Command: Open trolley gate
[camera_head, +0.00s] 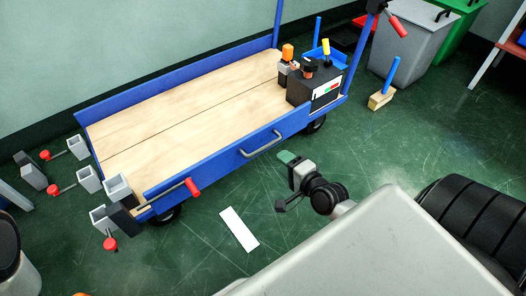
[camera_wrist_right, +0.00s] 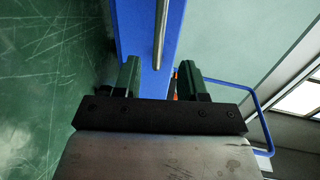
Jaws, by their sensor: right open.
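A blue trolley (camera_head: 96,124) with a wooden deck stands along the wall in the head view. Its near long side is a low blue gate panel (camera_head: 225,158), upright, with a grey bar handle (camera_head: 262,145). A red-ended lever (camera_head: 193,187) is at the gate's left end. My right gripper (camera_head: 281,181) is open and empty, just in front of the gate and to the lower right of the handle. In the right wrist view, the grey handle bar (camera_wrist_right: 161,38) and blue panel (camera_wrist_right: 132,28) lie ahead, between the open fingers (camera_wrist_right: 160,68). My left gripper is not seen.
A black box (camera_head: 316,89) with small tools is on the deck's right end. Grey blocks with red-knobbed levers (camera_head: 88,180) are around the left end. A white strip (camera_head: 239,229) lies on the green floor. Grey and green bins (camera_head: 409,40) stand at the back right.

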